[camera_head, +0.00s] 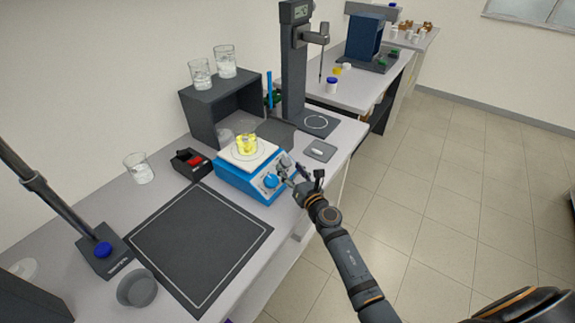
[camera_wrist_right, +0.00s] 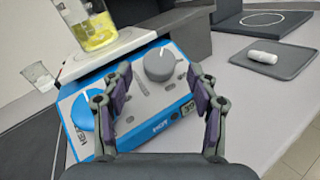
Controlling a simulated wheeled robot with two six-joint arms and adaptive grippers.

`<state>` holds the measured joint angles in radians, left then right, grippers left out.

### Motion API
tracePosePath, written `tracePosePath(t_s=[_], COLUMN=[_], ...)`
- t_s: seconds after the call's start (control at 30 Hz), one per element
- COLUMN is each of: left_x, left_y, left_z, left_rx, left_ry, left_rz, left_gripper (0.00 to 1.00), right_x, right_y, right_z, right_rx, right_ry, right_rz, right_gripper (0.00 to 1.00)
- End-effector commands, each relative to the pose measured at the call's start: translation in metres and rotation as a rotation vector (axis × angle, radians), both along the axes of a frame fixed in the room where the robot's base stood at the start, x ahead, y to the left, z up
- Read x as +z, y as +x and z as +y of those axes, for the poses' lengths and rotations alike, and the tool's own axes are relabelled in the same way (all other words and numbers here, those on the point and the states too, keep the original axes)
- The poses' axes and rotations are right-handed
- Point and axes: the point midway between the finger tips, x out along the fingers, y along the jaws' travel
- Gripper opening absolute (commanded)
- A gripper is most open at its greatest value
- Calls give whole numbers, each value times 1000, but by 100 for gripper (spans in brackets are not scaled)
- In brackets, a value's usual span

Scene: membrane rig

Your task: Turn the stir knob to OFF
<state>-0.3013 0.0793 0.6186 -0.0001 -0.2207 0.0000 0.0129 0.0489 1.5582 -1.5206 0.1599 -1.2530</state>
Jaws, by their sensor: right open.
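The blue hot-plate stirrer (camera_head: 240,185) with a white top stands on the bench. A glass beaker of yellow liquid (camera_head: 246,144) rests on it. In the right wrist view its front panel shows a grey knob (camera_wrist_right: 159,64) with a white pointer mark and, to the left, a blue knob (camera_wrist_right: 84,108), partly behind my left finger. I cannot read which one is the stir knob. My right gripper (camera_wrist_right: 160,76) is open at the panel, its fingertips on either side of the grey knob; contact is unclear. It also shows in the head view (camera_head: 288,168). My left gripper is not in view.
A grey tray (camera_wrist_right: 283,62) with a small white item lies right of the stirrer. A dark mat (camera_head: 195,245) lies in front, a black box with a red part (camera_head: 191,162) to the left. A dark shelf (camera_head: 222,100) with beakers and a tall stand (camera_head: 293,75) are behind.

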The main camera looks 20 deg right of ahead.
Motion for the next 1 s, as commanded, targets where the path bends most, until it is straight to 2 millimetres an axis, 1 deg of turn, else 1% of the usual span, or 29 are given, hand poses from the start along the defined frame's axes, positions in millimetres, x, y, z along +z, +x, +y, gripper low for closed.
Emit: tracePosePath(t_s=[0.03, 0.1, 0.2, 0.47, 0.57, 0.87, 0.9, 1.0], left_x=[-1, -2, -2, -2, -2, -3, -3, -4], left_y=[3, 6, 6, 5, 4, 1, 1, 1], left_z=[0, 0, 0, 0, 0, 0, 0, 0], left_rx=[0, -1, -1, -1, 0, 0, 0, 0], left_ry=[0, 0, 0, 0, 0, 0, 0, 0], left_rz=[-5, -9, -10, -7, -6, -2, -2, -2], left_gripper=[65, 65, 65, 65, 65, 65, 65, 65], right_x=[-1, -1, -1, 0, 0, -1, -1, -1], right_y=[8, 16, 23, 25, 25, 25, 25, 25], right_z=[1, 3, 4, 4, 4, 4, 4, 4], right_rx=[0, 0, 0, 0, -1, -1, -1, 2], right_ry=[1, 0, 0, 0, 0, 1, 1, -1], right_rz=[-1, 0, 1, 0, 0, 0, 0, -1], right_gripper=[60, 60, 60, 60, 49, 8, 5, 5])
